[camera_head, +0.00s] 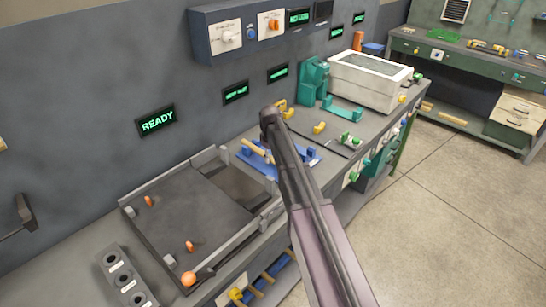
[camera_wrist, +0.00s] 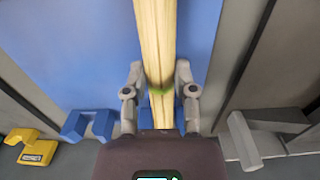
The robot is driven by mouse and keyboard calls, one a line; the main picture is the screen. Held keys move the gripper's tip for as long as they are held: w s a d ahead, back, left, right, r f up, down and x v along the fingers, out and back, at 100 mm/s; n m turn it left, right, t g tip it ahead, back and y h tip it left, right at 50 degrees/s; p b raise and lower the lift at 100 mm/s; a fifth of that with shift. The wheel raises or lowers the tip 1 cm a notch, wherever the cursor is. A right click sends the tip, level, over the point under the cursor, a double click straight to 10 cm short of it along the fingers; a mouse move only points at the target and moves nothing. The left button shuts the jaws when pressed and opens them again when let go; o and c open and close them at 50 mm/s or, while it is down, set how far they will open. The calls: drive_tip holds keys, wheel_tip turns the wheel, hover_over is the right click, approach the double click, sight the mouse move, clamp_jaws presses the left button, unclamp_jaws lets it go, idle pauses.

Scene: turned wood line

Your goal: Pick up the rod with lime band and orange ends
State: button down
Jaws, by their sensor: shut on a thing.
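A pale wooden rod with a lime-green band (camera_wrist: 161,91) runs up the middle of the wrist view. My gripper (camera_wrist: 158,82) has one finger on each side of it, at the band, and is shut on it. The rod's far end runs out of the top of the picture and no orange ends show. Behind it is a blue surface (camera_wrist: 80,50). In the head view a pale rod (camera_head: 257,150) shows at a blue fixture (camera_head: 250,164) on the bench, partly hidden by my arm. My gripper itself is hidden there.
A grey tray (camera_head: 165,235) with small orange pieces and an orange knob (camera_head: 188,279) lies left of the blue fixture. A white box (camera_head: 365,80) and a green machine (camera_head: 313,80) stand farther back. The floor at right is clear.

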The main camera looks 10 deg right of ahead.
drive_tip(key=shift+r+p, duration=4.3)
drive_tip(key=shift+r, duration=0.25)
